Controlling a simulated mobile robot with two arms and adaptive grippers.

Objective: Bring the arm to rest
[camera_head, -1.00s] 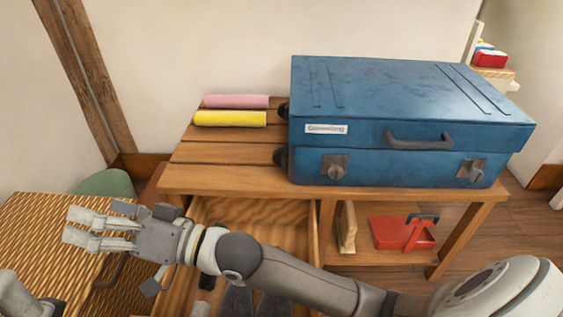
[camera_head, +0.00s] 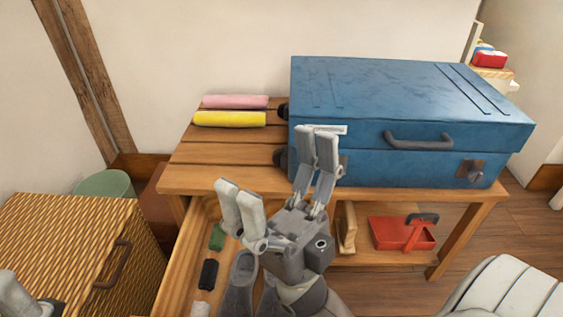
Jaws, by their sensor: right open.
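My right gripper (camera_head: 275,180) is open and empty, with its fingers spread and pointing up and away from me. It stands in front of the slatted wooden bench and over the open drawer (camera_head: 187,262). One finger pair overlaps the left front of the blue suitcase (camera_head: 415,95) in the picture and hides part of its label and left latch. I cannot tell whether it touches the suitcase. A small part of my left arm (camera_head: 18,295) shows at the lower left corner; its fingers are not clearly seen.
A pink roll (camera_head: 235,102) and a yellow roll (camera_head: 229,119) lie on the bench (camera_head: 215,178). The drawer holds a green roll (camera_head: 217,237), a black one (camera_head: 208,273) and grey items. A wicker hamper (camera_head: 75,250) stands left. A red item (camera_head: 400,233) sits on the lower shelf.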

